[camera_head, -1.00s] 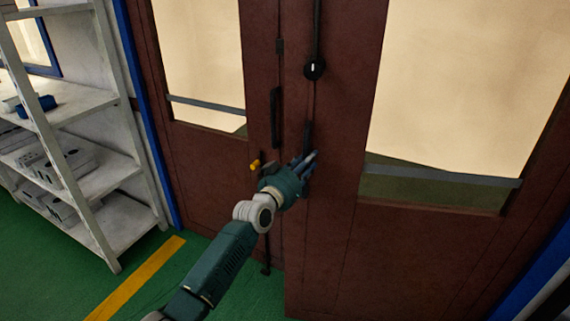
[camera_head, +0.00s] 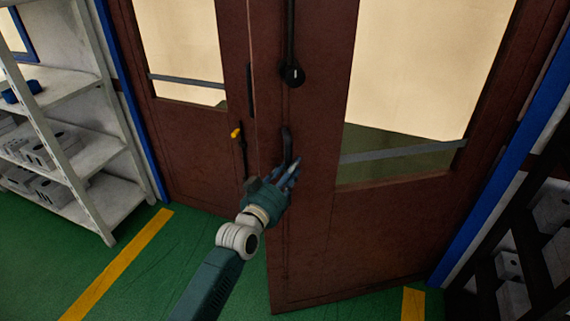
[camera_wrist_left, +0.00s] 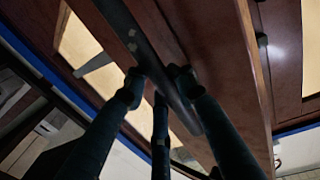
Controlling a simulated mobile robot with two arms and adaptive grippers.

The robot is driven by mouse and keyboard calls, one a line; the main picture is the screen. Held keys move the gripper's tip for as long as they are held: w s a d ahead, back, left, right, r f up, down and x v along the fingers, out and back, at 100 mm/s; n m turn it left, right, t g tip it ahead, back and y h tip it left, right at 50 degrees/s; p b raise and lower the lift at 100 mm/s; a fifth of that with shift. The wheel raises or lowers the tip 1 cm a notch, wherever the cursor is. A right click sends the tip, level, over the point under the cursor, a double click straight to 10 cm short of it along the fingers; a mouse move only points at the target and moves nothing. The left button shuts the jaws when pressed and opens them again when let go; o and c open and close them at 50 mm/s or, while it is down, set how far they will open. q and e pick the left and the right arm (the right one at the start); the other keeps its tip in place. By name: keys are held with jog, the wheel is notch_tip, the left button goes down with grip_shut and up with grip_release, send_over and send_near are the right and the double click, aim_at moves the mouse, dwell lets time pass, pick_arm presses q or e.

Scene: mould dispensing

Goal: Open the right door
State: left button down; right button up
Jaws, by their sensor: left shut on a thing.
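The right door (camera_head: 330,220) is dark red-brown with a large pale window and a grey bar across it. It stands ajar, its free left edge swung out in front of the left door (camera_head: 195,140). My left gripper (camera_head: 286,172) is at the black handle (camera_head: 287,147) near that edge. In the left wrist view the fingers (camera_wrist_left: 160,85) are closed around the dark bar of the handle (camera_wrist_left: 150,55). The fingers hide the handle's lower part in the head view. My right gripper is not in view.
A white shelf (camera_head: 85,150) with grey boxes stands at the left. A dark shelf (camera_head: 515,240) stands at the right beside a blue post (camera_head: 505,140). Green floor with yellow stripes (camera_head: 120,262) is clear in front of the left door.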

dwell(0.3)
pick_arm(q)
jog(key=c, duration=1.5)
grip_release()
jog(key=shift+a, duration=0.1)
jog(key=shift+o, duration=0.2)
jog(key=v, duration=1.2)
jog(key=shift+w, duration=0.1)
